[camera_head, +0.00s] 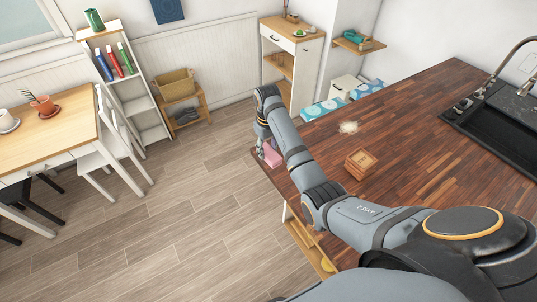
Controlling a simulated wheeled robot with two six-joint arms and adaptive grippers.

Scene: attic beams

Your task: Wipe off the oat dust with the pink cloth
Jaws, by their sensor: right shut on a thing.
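The oat dust (348,127) is a small pale patch on the dark wood counter (420,120), toward its far edge. My right gripper (266,146) is at the counter's left edge, left of the dust and apart from it. It is shut on the pink cloth (272,156), which shows just below the fingers. I cannot tell whether the cloth touches the counter. My left gripper is not in view.
A small wooden box (360,163) stands on the counter in front of the dust. A black sink (492,125) with a tap is at the right. The counter between cloth and dust looks clear.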

